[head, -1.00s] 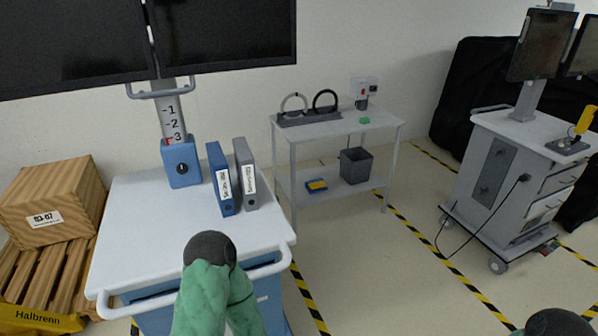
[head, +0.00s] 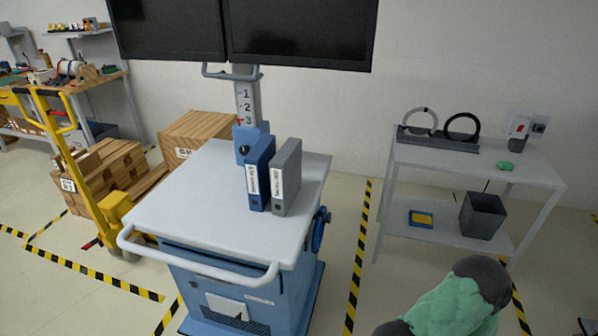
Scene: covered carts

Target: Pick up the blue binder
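The blue binder (head: 259,172) stands upright on the white top of the blue cart (head: 185,195), near its back right part. It has a white label on its spine. A grey binder (head: 287,178) stands upright close beside it on the right, also with a white label. Part of my own green-covered arm with dark grey ends shows at the bottom right, well apart from the binders. Neither of my grippers is in the frame.
The cart has a white front handle (head: 200,262), and two dark monitors (head: 300,32) hang above its back. A grey shelf stand (head: 455,165) is to the right. A yellow lift truck (head: 85,180) and wooden crates (head: 195,135) are left. Taped floor lies between.

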